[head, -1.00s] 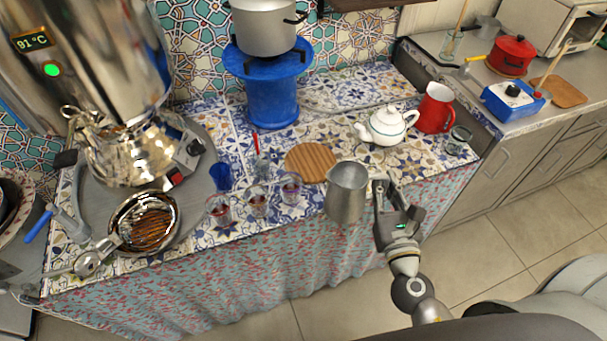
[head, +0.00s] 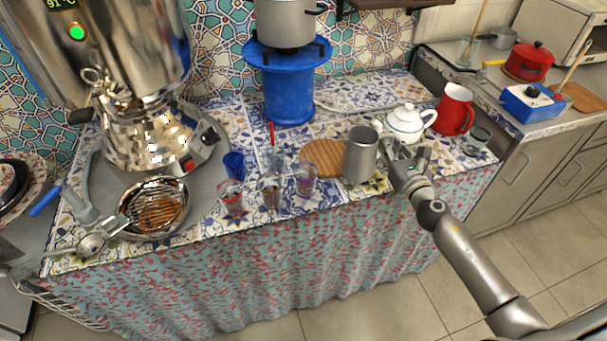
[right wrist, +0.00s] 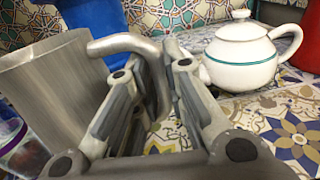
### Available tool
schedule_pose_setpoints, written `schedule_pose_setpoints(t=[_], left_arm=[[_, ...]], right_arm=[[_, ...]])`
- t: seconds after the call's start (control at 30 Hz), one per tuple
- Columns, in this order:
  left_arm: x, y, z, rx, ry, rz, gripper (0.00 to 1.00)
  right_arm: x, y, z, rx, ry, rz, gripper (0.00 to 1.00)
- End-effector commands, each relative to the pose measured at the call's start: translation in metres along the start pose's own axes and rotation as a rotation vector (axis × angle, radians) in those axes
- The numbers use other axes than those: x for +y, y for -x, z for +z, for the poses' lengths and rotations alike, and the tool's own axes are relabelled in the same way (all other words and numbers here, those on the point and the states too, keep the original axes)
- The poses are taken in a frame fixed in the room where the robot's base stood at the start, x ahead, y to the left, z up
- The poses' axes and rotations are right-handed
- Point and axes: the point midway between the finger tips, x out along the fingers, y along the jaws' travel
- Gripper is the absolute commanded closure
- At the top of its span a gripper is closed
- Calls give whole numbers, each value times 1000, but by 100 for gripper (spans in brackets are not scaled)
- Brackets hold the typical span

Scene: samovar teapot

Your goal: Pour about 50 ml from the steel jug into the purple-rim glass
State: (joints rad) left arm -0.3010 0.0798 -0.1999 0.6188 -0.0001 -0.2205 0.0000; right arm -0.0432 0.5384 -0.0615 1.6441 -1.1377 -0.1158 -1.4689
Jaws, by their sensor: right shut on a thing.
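The steel jug (head: 360,155) is upright beside the wooden board, to the right of the purple-rim glass. My right gripper (head: 392,158) is shut on the jug's handle, on the jug's right side. In the right wrist view the handle (right wrist: 122,43) runs down between the fingers (right wrist: 152,75). I cannot tell whether the jug's base touches the counter. The purple-rim glass (head: 306,180) stands near the front edge, rightmost of three glasses; it shows partly at the left edge of the right wrist view (right wrist: 18,150). The jug's contents are hidden. My left gripper is not in view.
A red-rim glass (head: 231,198) and another glass (head: 271,192) stand left of the purple-rim one. Behind are the round wooden board (head: 322,152) and a blue stand (head: 290,95). The white teapot (head: 405,122) and red pitcher (head: 455,108) are close behind my gripper.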

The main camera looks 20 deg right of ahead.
Motion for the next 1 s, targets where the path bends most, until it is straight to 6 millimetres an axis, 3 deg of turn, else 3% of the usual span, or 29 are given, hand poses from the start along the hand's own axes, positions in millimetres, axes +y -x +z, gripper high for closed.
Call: schedule_pose_setpoints(t=[0.33, 0.67, 1.0], left_arm=[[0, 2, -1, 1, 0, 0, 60], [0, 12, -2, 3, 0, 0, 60], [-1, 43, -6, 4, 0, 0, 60]], right_arm=[[2, 0, 4, -4, 18, -1, 100], [11, 0, 10, -5, 154, -1, 100], [30, 0, 32, -6, 376, -2, 100]])
